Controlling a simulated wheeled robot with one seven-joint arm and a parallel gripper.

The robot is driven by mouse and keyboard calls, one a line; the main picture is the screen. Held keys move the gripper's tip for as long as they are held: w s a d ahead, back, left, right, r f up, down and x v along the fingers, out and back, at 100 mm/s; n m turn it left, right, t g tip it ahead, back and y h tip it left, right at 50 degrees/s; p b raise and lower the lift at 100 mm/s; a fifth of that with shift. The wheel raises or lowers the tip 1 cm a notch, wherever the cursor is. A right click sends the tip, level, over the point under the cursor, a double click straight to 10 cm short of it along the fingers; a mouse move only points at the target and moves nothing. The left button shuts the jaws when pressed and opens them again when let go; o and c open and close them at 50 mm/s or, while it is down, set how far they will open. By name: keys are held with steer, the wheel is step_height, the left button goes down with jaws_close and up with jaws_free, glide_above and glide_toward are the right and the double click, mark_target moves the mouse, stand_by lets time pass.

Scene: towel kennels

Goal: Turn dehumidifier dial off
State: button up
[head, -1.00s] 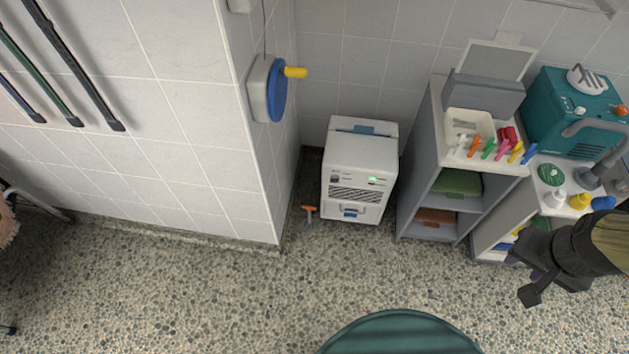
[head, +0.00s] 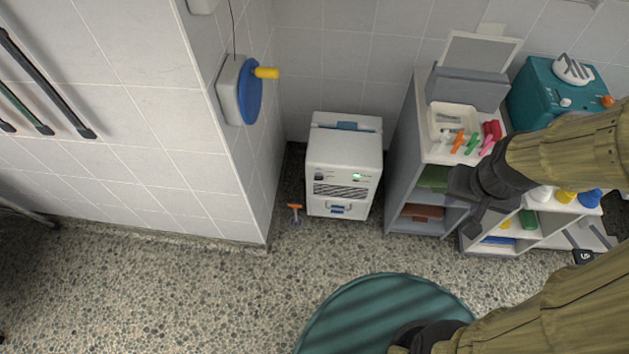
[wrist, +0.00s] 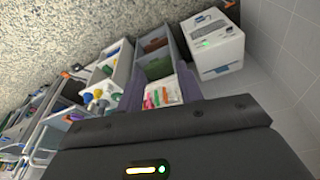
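The dehumidifier appears to be the white box (head: 343,150) on the floor against the back wall, with a lit green light, a grille and a drawer handle on its front. A small dark knob (head: 320,177) sits left of the light; I cannot make out its setting. The box also shows at the upper right of the wrist view (wrist: 222,58). My gripper (head: 464,204) is dark, empty and appears open, in front of the grey shelf, right of the box and apart from it. In the wrist view its fingers flank the tray.
A grey shelf (head: 402,160) with a tray (head: 436,134) of coloured clips stands right of the box. A teal machine (head: 540,92) is farther right. A blue disc with a yellow handle (head: 266,73) juts from the wall corner. An orange-topped tool (head: 295,207) lies left of the box.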

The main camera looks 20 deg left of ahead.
steer(key=shift+s, duration=0.1)
